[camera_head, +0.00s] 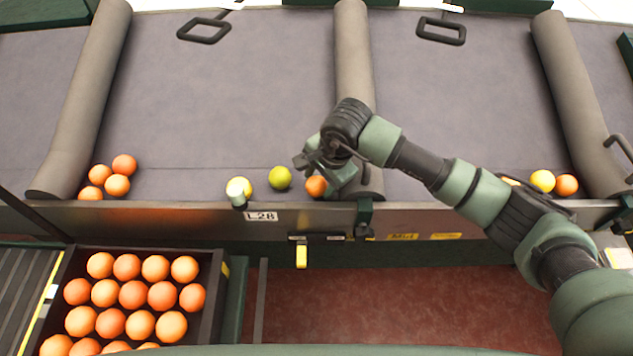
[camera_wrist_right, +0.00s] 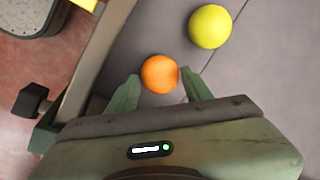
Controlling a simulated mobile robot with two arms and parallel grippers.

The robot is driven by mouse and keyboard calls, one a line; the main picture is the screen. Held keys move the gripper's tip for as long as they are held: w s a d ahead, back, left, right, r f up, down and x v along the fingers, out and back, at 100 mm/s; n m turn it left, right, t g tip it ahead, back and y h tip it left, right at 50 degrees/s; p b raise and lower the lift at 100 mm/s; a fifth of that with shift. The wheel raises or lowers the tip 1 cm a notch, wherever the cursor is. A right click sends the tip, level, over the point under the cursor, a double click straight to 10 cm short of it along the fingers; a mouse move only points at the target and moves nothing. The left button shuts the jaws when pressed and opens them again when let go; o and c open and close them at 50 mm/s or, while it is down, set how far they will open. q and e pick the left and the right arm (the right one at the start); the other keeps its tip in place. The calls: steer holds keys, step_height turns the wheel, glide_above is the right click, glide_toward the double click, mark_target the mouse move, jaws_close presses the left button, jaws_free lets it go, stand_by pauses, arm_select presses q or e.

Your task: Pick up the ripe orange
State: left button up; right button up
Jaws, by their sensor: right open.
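A ripe orange (camera_head: 316,186) lies on the grey sorting surface near its front edge, just left of a padded divider. My right gripper (camera_head: 322,170) is over it, partly covering it in the head view. In the right wrist view the orange (camera_wrist_right: 160,74) sits between the two open fingers of my right gripper (camera_wrist_right: 158,88), near the tips. It rests on the surface and is not gripped. A yellow-green fruit (camera_head: 280,177) lies to its left and also shows in the right wrist view (camera_wrist_right: 210,27). My left gripper is not in view.
Several oranges (camera_head: 117,184) lie by the left divider (camera_head: 85,100). A dark crate (camera_head: 212,290) of oranges stands below left. A yellow fruit (camera_head: 542,181) and an orange (camera_head: 566,185) lie at right. The surface behind is clear.

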steer(key=shift+w+a+f, duration=0.15)
steer(key=shift+f, duration=0.35)
steer(key=c, duration=1)
steer(key=shift+c, duration=0.2)
